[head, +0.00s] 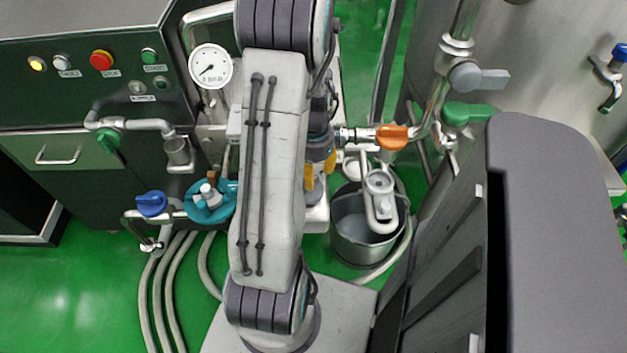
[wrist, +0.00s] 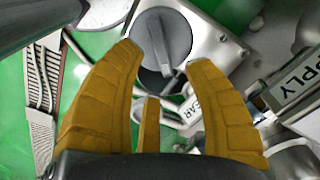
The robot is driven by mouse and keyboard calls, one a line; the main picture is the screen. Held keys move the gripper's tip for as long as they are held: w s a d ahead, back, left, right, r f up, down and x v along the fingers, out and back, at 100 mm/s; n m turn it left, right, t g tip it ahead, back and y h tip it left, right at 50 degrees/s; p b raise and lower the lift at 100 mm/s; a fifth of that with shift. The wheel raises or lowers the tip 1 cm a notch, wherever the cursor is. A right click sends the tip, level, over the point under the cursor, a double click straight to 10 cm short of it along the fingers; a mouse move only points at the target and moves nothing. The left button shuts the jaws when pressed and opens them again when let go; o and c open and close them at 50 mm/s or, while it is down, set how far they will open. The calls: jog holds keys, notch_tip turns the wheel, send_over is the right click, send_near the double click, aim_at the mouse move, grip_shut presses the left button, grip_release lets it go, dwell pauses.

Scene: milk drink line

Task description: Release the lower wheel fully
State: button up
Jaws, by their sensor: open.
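My gripper (head: 320,176) shows in the head view as yellow fingers, partly behind my arm. In the wrist view my gripper (wrist: 163,57) is open, with yellow fingertips spread either side of a round grey knob (wrist: 176,38). The knob has a raised bar and sits on a metal plate. Nothing is held, and I cannot tell whether a fingertip touches it. A teal wheel (head: 208,216) is low on the pipework in the head view, left of my arm and apart from the fingers. No label marks either as the lower wheel.
A steel bucket (head: 360,246) stands right of my gripper. An orange valve handle (head: 391,137) and a green one (head: 468,114) are further right. A blue handle (head: 151,204) is left of the teal wheel. Hoses (head: 170,285) cross the floor. A SUPPLY label (wrist: 296,79) is right.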

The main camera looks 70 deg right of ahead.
jog(key=shift+f, duration=1.9)
jog(key=shift+o, duration=0.3)
grip_shut()
